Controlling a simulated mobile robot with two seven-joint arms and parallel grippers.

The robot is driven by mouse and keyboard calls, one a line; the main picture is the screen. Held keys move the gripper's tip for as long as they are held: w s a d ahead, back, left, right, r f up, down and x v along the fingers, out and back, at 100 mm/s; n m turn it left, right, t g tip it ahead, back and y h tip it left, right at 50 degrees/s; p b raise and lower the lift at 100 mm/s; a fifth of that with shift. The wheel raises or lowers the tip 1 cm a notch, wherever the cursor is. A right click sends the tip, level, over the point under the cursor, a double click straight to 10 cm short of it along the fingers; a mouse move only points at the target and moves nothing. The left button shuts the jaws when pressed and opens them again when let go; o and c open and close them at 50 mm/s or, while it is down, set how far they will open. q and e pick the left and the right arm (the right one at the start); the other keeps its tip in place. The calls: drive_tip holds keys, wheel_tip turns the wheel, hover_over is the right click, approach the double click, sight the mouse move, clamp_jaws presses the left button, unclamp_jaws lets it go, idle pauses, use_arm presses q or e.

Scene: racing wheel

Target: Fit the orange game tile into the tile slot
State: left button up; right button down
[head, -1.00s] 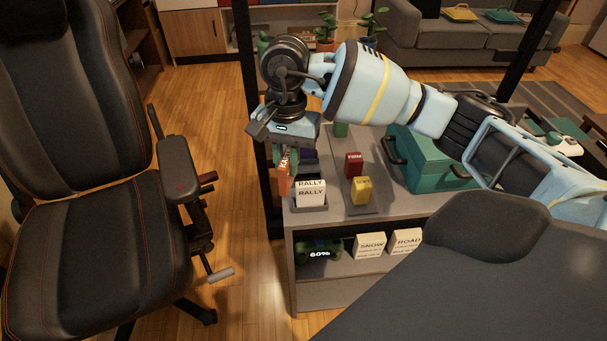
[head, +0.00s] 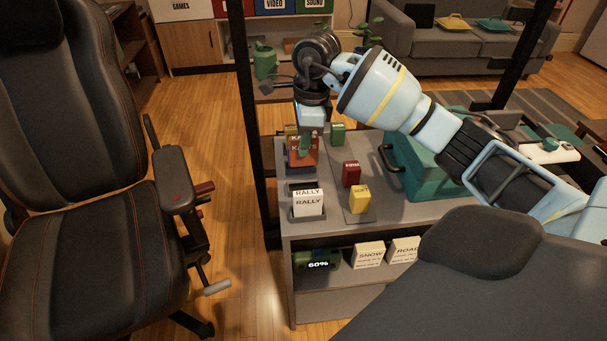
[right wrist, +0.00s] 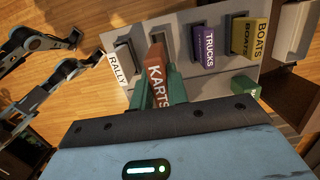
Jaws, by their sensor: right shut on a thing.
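The orange tile (head: 302,158), marked KARTS, is upright above the left part of the rack on the shelf top. It also shows in the right wrist view (right wrist: 157,74), between the green fingers. My right gripper (right wrist: 158,88) is shut on it from above; it shows in the head view too (head: 305,142). In the right wrist view the tile's far end is at an open slot (right wrist: 156,32) between the white RALLY tile (right wrist: 123,62) and the purple TRUCKS tile (right wrist: 207,42). I cannot tell whether its lower end is inside the slot. My left gripper is out of view.
An olive BOATS tile (right wrist: 248,36) stands beyond TRUCKS. Red (head: 351,173), yellow (head: 360,199) and green (head: 338,133) tiles stand to the right of the rack. A teal case (head: 430,175) is further right. A dark upright post (head: 257,130) rises at the shelf's left.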

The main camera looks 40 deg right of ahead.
sight(305, 164)
drive_tip(key=shift+f, duration=4.2)
drive_tip(key=shift+f, duration=0.1)
drive_tip(key=c, duration=1.4)
unclamp_jaws()
drive_tip(key=shift+f, duration=0.1)
drive_tip(key=shift+o, duration=0.2)
drive_tip(key=r, duration=0.4)
drive_tip(key=d+r, duration=0.1)
drive_tip(key=r, duration=0.7)
drive_tip(key=shift+s+d+r, duration=0.15)
drive_tip(key=shift+s, duration=0.25)
